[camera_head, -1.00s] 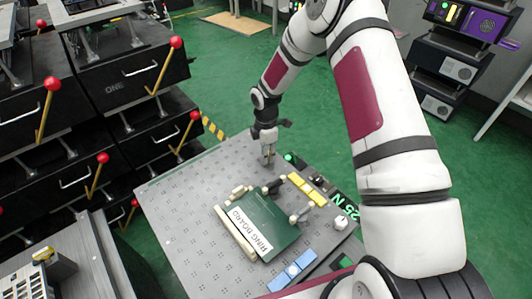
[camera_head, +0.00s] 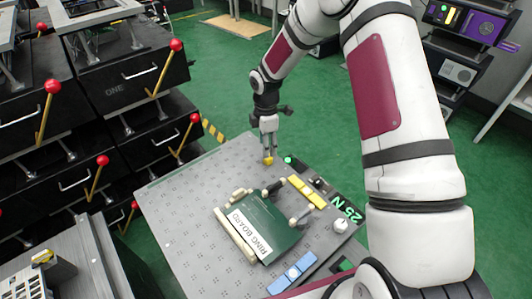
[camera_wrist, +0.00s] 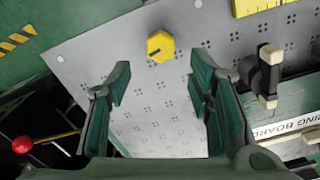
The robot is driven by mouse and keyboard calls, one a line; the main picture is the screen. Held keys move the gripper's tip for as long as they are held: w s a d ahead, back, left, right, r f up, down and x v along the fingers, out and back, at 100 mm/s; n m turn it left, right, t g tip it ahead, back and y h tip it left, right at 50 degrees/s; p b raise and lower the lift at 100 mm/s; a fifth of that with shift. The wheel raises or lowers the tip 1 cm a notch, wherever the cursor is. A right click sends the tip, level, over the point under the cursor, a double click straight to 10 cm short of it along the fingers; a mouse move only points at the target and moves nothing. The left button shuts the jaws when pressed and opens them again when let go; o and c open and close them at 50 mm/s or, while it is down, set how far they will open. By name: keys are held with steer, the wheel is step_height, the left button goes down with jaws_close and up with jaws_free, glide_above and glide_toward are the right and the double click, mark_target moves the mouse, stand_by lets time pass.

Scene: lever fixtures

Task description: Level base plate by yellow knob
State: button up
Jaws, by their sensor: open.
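The yellow knob (camera_head: 268,161) sits near the far corner of the grey perforated base plate (camera_head: 180,190). In the wrist view the knob (camera_wrist: 160,46) is a hexagonal yellow piece with a dark mark on its face. My gripper (camera_head: 268,152) is just above the knob in the head view, pointing down. In the wrist view my gripper (camera_wrist: 157,92) is open and empty, and the knob shows beyond the gap between its fingers. Whether the fingertips touch the knob cannot be told.
A green board labelled RING BOARD (camera_head: 265,225) with dark and pale clamps lies on the plate. Yellow blocks (camera_head: 307,191) and blue blocks (camera_head: 292,273) sit along the right side. Black drawers with red-knobbed levers (camera_head: 176,45) stand at left.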

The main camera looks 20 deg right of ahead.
step_height(320, 180, up, 6)
stand_by(0.6)
steer(key=s+d+r+m+h, duration=0.2)
steer(key=s+r+m, duration=0.7)
steer(key=s+r, duration=1.15)
steer(key=s+a+r+m+y, duration=0.15)
steer(key=s+m, duration=0.35)
steer(key=s, duration=0.7)
steer(key=s+r+m+y, duration=0.1)
steer(key=s+r+m, duration=0.25)
steer(key=s, duration=0.75)
step_height(320, 180, up, 26)
steer(key=t+p, duration=0.4)
steer(key=p, duration=2.1)
steer(key=shift+s+d+m, duration=0.2)
steer(key=shift+d+m, duration=0.05)
steer(key=shift+m, duration=0.2)
